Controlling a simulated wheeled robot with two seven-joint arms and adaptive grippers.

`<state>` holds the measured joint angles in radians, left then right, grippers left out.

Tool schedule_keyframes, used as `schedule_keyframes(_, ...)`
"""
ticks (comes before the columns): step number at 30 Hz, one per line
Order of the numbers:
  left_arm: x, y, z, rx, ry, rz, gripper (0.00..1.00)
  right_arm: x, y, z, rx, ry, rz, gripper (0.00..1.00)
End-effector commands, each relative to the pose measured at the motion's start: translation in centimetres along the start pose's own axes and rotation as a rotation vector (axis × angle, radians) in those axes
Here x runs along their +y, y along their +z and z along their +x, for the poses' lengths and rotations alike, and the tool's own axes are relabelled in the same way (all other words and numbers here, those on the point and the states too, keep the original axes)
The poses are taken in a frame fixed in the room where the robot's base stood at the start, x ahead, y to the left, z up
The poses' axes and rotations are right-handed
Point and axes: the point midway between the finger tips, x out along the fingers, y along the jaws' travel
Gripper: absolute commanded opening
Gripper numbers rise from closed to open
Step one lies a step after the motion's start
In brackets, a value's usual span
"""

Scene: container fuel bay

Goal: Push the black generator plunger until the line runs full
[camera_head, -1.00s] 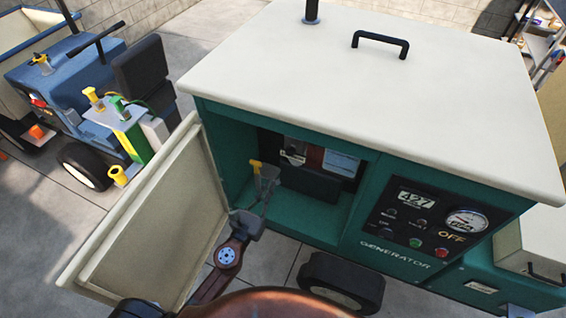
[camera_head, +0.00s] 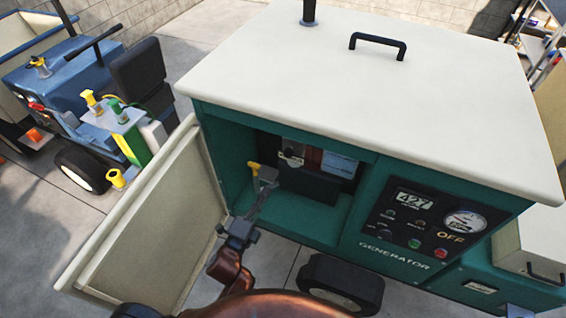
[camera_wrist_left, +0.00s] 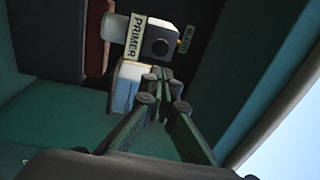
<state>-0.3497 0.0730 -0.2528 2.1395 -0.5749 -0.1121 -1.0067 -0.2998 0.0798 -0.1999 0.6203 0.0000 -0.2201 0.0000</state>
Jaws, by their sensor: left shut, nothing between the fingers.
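The generator (camera_head: 380,80) has a teal body, a pale lid and an open bay at its front left. The black plunger (camera_wrist_left: 160,47) is a dark block with a round end, beside a "PRIMER" label (camera_wrist_left: 138,37) in the wrist view. In the head view the primer unit (camera_head: 291,153) is small on the bay's back wall. My left gripper (camera_head: 268,184) reaches into the bay, shut and empty. In the wrist view its fingertips (camera_wrist_left: 158,75) appear just below the plunger in the picture; I cannot tell whether they touch it. My right gripper is out of view.
The bay's pale door (camera_head: 150,225) stands open at left, close to my left arm. A yellow-handled fitting (camera_head: 254,169) is beside the gripper. The panel (camera_head: 425,222) reads "427" and "OFF". A blue cart (camera_head: 70,75) stands at far left.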

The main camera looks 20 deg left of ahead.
Motion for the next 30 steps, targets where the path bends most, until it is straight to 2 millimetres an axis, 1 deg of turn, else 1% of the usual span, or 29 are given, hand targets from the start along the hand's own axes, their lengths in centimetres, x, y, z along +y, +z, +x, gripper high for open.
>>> schedule_keyframes(5,0.0,0.0,0.2,0.0,-0.001,0.003,0.0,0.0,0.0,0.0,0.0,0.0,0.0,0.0)
schedule_keyframes(8,-0.1,0.0,1.1,0.0,-0.002,0.004,0.0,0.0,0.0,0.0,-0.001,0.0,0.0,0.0)
schedule_keyframes(11,-0.1,-0.1,2.6,0.002,-0.003,0.005,0.0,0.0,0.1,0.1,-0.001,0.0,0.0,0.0)
schedule_keyframes(18,-0.1,-0.1,7.5,0.001,-0.004,0.005,0.0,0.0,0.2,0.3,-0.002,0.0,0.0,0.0)
schedule_keyframes(24,0.0,-0.1,11.2,0.001,-0.002,0.005,0.0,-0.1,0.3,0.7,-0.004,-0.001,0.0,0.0)
schedule_keyframes(27,0.0,0.0,12.6,0.001,-0.001,0.004,0.0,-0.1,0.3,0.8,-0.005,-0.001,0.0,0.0)
schedule_keyframes(30,0.0,0.0,13.4,0.0,0.0,0.005,0.0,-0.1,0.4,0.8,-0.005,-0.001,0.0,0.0)
